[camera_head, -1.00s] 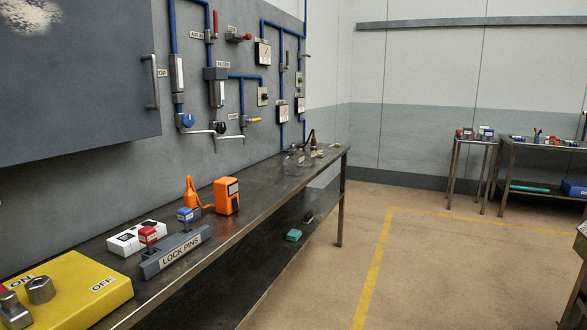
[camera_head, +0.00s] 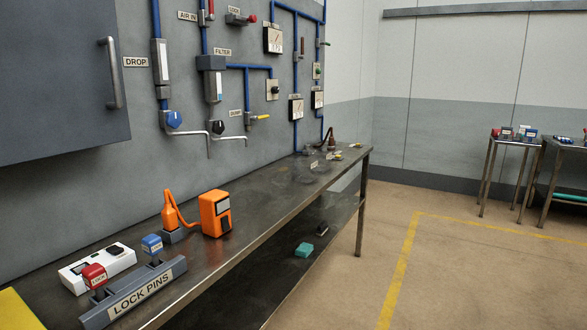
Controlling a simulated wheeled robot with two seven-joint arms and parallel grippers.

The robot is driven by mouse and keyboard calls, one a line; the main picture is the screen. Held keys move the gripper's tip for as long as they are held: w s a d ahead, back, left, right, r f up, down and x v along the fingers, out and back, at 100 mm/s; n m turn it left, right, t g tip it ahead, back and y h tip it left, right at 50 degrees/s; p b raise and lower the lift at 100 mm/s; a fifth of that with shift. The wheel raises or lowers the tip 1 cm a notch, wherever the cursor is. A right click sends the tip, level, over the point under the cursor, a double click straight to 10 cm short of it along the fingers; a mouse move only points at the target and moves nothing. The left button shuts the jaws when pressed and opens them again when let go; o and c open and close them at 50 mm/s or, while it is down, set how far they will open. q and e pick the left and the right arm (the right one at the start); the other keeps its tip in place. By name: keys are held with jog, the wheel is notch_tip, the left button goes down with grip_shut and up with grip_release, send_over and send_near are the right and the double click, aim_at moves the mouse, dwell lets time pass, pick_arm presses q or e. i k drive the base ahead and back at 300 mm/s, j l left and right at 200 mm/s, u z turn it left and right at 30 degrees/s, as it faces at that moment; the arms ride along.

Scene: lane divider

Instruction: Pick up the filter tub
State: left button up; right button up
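No thing in view is clearly a filter tub. On the wall, a filter unit (camera_head: 212,64) hangs under a FILTER label, with a clear bowl (camera_head: 213,88) below its grey head. At the far end of the workbench, faint clear or grey low shapes (camera_head: 293,172) stand near small labels; they are too small to tell whether one is a tub. Neither my left nor my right gripper shows in the head view.
The steel workbench (camera_head: 262,218) runs along the wall. On it are a LOCK PINS rack (camera_head: 135,294) with red and blue tags, a white box (camera_head: 97,267), an orange tester (camera_head: 215,213) and probe (camera_head: 170,212). A teal block (camera_head: 304,250) lies on the lower shelf.

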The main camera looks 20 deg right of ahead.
aim_at(305, 169)
jog(key=i+l+u, duration=0.2)
jog(key=i+l, duration=0.2)
jog(key=l, duration=0.25)
jog(key=i+l+u, duration=0.1)
jog(key=l, duration=0.25)
jog(key=i+l+u, duration=0.1)
jog(key=i+l, duration=0.15)
jog(key=i+l+u, duration=0.1)
jog(key=l, duration=0.35)
jog(key=i+l+u, duration=0.1)
jog(key=l, duration=0.3)
jog(key=i+l+u, duration=0.1)
jog(key=l, duration=0.3)
jog(key=i, duration=0.1)
